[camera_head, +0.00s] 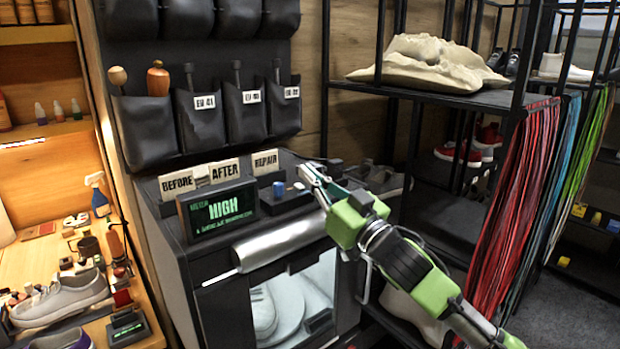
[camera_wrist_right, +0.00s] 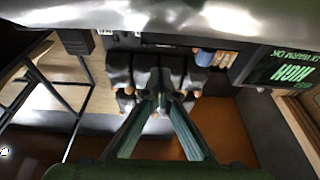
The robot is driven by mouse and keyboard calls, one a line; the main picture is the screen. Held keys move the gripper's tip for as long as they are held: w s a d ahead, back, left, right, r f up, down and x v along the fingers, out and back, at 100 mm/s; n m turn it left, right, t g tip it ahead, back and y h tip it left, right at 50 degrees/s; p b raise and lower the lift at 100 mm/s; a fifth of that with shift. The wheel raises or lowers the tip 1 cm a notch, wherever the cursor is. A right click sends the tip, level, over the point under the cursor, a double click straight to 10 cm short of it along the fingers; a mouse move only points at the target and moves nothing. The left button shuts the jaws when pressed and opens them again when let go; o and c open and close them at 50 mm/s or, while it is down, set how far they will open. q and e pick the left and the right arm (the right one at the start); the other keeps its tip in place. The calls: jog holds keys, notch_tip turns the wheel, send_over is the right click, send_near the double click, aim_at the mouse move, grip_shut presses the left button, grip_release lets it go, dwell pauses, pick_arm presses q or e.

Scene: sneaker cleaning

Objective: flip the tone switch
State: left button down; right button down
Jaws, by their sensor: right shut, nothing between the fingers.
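A dark machine (camera_head: 185,262) carries a small display (camera_head: 218,211) with green text reading HIGH. The display also shows upside down in the right wrist view (camera_wrist_right: 288,70). On the machine's top stand a blue knob (camera_head: 278,189) and a small pale piece (camera_head: 298,187). I cannot tell which part is the tone switch; no label for it is readable. My right gripper (camera_head: 312,176) is just right of these controls, over the machine's top. In the right wrist view its two fingers (camera_wrist_right: 162,98) come together at the tips, with nothing between them. My left gripper is not in view.
Cards (camera_head: 224,171) reading BEFORE, AFTER and REPAIR stand behind the display. A silver bar handle (camera_head: 280,243) crosses the machine's front. Black pouches (camera_head: 241,108) hang above. A black rack (camera_head: 450,98) with hanging laces (camera_head: 508,190) stands at right.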

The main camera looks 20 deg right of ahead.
jog(key=f+b+v, duration=0.1)
jog(key=b+v, duration=0.3)
jog(key=v, duration=0.5)
jog(key=shift+s+b, duration=0.2)
jog(key=shift+b, duration=0.15)
jog(key=shift+f, duration=0.1)
